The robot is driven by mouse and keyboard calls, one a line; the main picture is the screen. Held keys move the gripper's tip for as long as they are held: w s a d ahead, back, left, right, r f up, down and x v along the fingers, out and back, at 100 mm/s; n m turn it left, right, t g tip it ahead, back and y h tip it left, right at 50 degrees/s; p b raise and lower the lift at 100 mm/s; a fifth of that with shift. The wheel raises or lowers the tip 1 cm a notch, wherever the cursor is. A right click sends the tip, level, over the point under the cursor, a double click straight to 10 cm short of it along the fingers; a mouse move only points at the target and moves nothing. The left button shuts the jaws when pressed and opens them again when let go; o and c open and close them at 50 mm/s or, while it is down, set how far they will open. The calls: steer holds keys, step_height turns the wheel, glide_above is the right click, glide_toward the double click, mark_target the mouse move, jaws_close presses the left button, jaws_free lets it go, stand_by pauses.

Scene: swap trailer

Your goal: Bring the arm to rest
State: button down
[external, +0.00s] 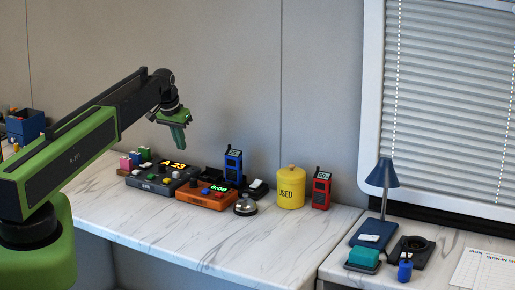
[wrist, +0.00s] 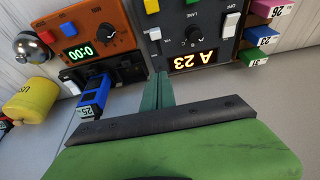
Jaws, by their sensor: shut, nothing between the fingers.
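My green arm reaches in from the left in the external view, bent at the elbow. My gripper (external: 181,147) hangs in the air above the back of the marble counter, pointing down. Its fingers are shut together with nothing between them. In the wrist view the shut fingers (wrist: 157,82) point toward the dark console (wrist: 205,35) that reads "A 23". I see no contact with anything below.
An orange console (external: 206,195), a blue handset (external: 233,166), a silver bell (external: 245,205), a yellow "USED" canister (external: 290,188) and a red handset (external: 321,189) stand on the counter (external: 165,235). A blue lamp (external: 382,174) stands on the right-hand counter. The front of the counter is clear.

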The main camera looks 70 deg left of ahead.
steer(key=shift+v, duration=0.9)
steer(key=shift+f, duration=0.1)
